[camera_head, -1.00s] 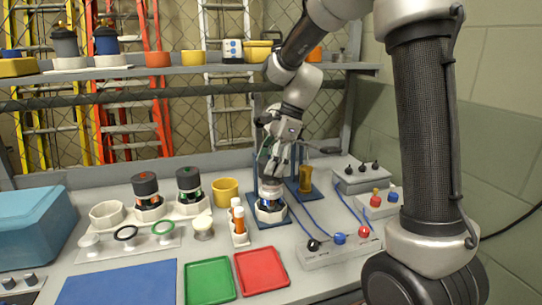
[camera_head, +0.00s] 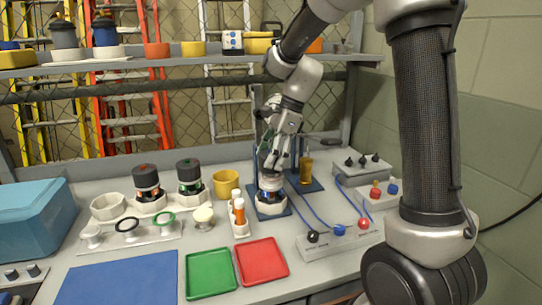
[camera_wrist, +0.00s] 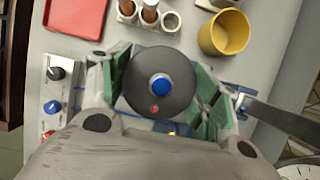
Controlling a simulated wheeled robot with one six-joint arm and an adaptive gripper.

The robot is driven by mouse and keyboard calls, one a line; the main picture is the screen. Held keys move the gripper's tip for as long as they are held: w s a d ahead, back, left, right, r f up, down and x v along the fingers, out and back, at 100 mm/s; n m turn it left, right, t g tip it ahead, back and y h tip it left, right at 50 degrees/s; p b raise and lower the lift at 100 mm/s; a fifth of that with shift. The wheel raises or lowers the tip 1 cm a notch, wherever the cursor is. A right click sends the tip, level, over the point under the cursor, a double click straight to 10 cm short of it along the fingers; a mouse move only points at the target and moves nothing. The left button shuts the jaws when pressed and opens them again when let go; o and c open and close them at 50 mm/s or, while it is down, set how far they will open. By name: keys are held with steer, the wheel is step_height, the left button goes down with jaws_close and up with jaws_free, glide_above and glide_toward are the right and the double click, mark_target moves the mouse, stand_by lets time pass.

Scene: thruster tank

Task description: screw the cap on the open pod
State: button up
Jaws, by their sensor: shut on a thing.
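In the wrist view a round dark grey cap (camera_wrist: 158,82), with a blue centre and a small red dot near its edge, sits between the two green-padded fingers of my gripper (camera_wrist: 158,92). The fingers are shut on its sides. In the head view my gripper (camera_head: 271,172) points down over the pod (camera_head: 270,196), which stands upright in a white holder on a blue base plate (camera_head: 285,212). The fingers hide most of the cap there, so I cannot tell how far it is seated on the pod.
Two dark-capped pods (camera_head: 146,178) (camera_head: 189,172) stand at left. A yellow cup (camera_head: 227,183) and a rack of orange tubes (camera_head: 239,214) are near the pod. A control box (camera_head: 340,238) with cables lies to the right. Green (camera_head: 210,273) and red (camera_head: 262,264) trays are in front.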

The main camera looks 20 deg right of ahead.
steer(key=shift+f, duration=2.2)
stand_by(1.4)
steer(key=o, duration=1.1)
